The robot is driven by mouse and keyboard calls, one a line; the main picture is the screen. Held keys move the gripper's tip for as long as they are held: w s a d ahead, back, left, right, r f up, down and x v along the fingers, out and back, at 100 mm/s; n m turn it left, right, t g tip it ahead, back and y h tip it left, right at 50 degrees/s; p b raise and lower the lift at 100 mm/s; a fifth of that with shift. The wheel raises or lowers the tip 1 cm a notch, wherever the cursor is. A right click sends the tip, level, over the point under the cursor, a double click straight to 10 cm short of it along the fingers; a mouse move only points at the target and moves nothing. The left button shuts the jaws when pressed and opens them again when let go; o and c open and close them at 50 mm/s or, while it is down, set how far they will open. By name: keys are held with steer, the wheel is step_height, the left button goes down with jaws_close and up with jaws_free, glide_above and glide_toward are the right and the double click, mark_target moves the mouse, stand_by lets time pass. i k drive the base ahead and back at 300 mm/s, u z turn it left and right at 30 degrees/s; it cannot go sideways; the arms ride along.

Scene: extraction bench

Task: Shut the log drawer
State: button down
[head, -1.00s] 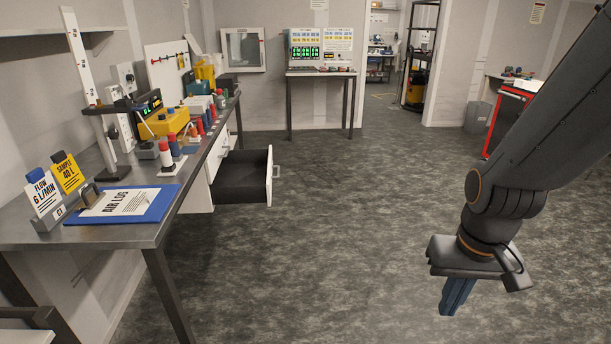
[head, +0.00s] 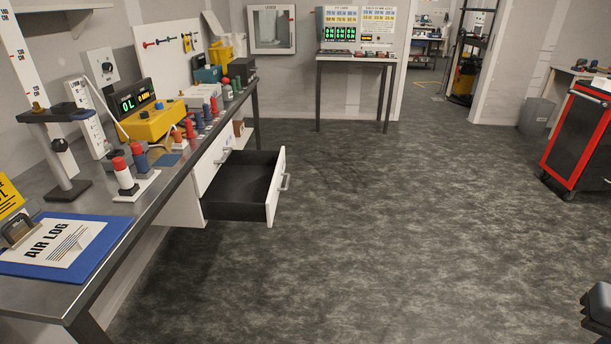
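The log drawer (head: 273,200) stands pulled well out from under the bench, on the side facing the open floor. It has a white front with a grey bar handle (head: 284,183) and a dark, empty-looking inside. Only a dark piece of my arm's end shows at the lower right edge of the head view. It is far to the right of the drawer and nothing of mine touches the drawer.
The metal bench (head: 100,262) runs along the left with a blue AIR LOG clipboard (head: 98,233) and a yellow meter box (head: 152,124). Closed fronts are beside the drawer. A red tool cabinet (head: 574,140) stands at right. The floor before the drawer is clear.

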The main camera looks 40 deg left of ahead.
mark_target(246, 187)
steer(key=u, duration=0.15)
steer(key=i, duration=0.8)
steer(key=u, duration=1.15)
steer(key=i, duration=0.75)
steer(key=u, duration=0.3)
steer(key=k, duration=0.6)
steer(key=z, duration=0.65)
steer(key=i, duration=1)
steer(key=u, duration=1.1)
steer(key=i, duration=0.3)
steer(key=u, duration=0.25)
